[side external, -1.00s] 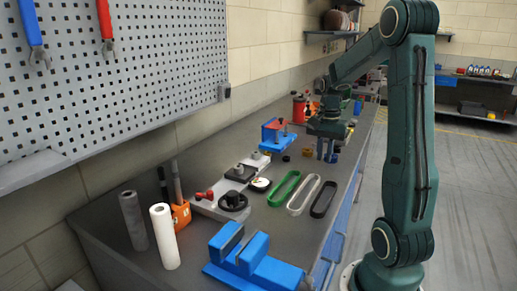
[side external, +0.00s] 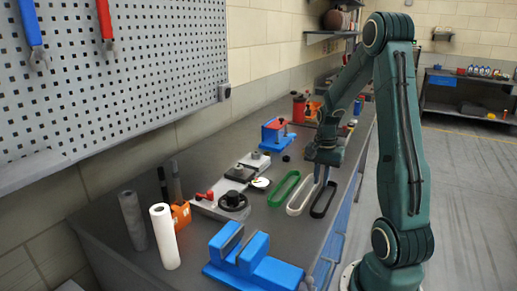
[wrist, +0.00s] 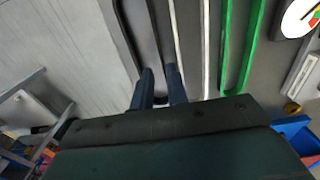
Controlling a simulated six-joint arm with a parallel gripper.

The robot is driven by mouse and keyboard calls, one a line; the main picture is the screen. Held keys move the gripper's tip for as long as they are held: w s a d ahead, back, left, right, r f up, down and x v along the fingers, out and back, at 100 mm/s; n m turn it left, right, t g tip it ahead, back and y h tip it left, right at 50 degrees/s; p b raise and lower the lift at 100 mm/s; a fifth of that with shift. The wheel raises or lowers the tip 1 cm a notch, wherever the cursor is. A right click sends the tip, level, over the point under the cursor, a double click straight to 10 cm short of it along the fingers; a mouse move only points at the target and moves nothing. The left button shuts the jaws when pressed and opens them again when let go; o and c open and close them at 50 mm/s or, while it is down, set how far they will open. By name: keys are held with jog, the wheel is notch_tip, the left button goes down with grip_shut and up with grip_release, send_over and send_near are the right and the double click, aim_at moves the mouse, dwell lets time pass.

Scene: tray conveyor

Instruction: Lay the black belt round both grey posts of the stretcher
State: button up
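The black belt (side external: 323,200) lies as a long loop on the bench, the rightmost of three belts. In the wrist view the black belt (wrist: 124,40) runs away from my fingers, one strand ending at the left finger and the other between the fingers. My gripper (side external: 321,180) hangs over the belt's far end; in the wrist view its two fingers (wrist: 159,70) are apart. I cannot tell whether they touch the belt. A grey plate (side external: 203,205) with a red lever, a black round part and a black block lies left of the belts. I cannot clearly make out two grey posts.
A white belt (side external: 293,208) and a green belt (side external: 274,202) lie beside the black one. A blue block fixture (side external: 262,275) stands at the near end, another blue fixture (side external: 269,134) farther back. A white roll (side external: 164,237) stands near the wall.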

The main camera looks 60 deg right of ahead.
aim_at(319, 194)
jog(key=shift+f, duration=0.1)
jog(key=shift+w+d+f, duration=0.1)
jog(key=shift+w+f, duration=0.05)
jog(key=shift+f, duration=2.35)
grip_shut()
